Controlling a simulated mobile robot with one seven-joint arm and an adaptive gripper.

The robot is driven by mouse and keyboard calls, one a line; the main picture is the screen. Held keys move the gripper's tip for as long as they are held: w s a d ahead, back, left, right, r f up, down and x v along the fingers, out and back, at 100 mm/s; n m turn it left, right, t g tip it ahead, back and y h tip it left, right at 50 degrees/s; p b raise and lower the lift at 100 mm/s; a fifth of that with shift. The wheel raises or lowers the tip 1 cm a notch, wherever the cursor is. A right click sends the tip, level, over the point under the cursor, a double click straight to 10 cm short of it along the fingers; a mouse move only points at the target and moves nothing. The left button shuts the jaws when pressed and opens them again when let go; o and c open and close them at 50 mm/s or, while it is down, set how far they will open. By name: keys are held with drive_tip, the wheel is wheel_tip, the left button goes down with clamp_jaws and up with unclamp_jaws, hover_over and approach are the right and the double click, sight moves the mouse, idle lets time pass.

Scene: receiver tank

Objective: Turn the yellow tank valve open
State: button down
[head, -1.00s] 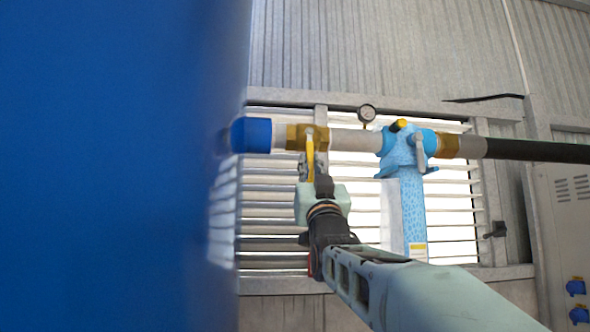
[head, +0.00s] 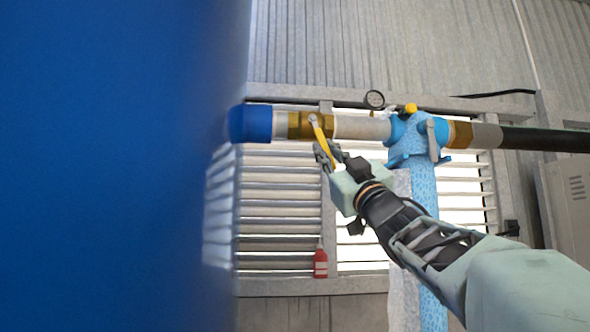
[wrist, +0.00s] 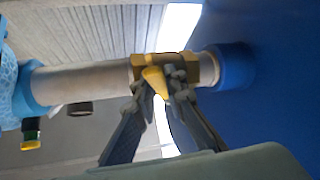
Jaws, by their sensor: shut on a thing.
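The yellow valve handle (head: 323,146) hangs from the brass valve body (head: 300,125) on the pipe beside the blue tank (head: 110,170). The handle is tilted, its lower end toward the right. My gripper (head: 331,156) is shut on the handle's lower part from below. In the wrist view the yellow handle (wrist: 155,80) sits between the two fingertips of my gripper (wrist: 160,92), in front of the brass body (wrist: 203,68). The fingers hide part of the handle.
Right of the valve, the pipe runs to a light-blue filter (head: 422,190) with a grey lever (head: 432,138) and a round gauge (head: 374,100) above. Louvred windows (head: 275,215) are behind.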

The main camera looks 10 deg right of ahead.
drive_tip(key=shift+d+r+n+g+y+p, duration=0.2)
drive_tip(key=shift+d+n+g+y+p, duration=0.1)
drive_tip(key=shift+n+g+y+p, duration=0.45)
drive_tip(key=shift+d+r+n+g+y+p, duration=0.2)
drive_tip(key=shift+n+y, duration=0.35)
drive_tip(key=shift+n, duration=0.4)
drive_tip(key=shift+d+f, duration=0.1)
drive_tip(key=c, duration=1.9)
unclamp_jaws()
drive_tip(key=shift+c, duration=0.2)
